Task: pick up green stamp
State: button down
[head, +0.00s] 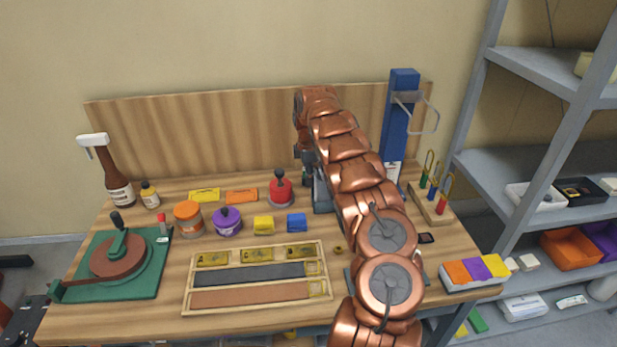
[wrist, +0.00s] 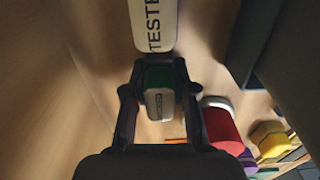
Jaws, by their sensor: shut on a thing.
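My gripper (wrist: 160,82) is shut on the green stamp, seen in the wrist view as a small block with a dark green part (wrist: 159,74) and a pale face with dark print. One finger stands on each side of it. The stamp is too small and covered to make out clearly there. I cannot tell whether it touches the tabletop.
A red round item (head: 280,190) stands just left of my gripper. A white part lettered "TESTE" (wrist: 153,25) lies ahead in the wrist view. The blue press (head: 398,125) stands right. The wooden tray (head: 187,289) is in front, and a wooden board (head: 200,140) is behind.

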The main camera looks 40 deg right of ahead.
notch_tip(320, 180, up, 9)
jog(key=shift+f+b, duration=0.1)
jog(key=shift+b, duration=0.9)
jog(key=shift+r+p, duration=0.65)
jog(key=shift+r, duration=0.9)
notch_tip(320, 180, up, 6)
jog(key=p, duration=0.5)
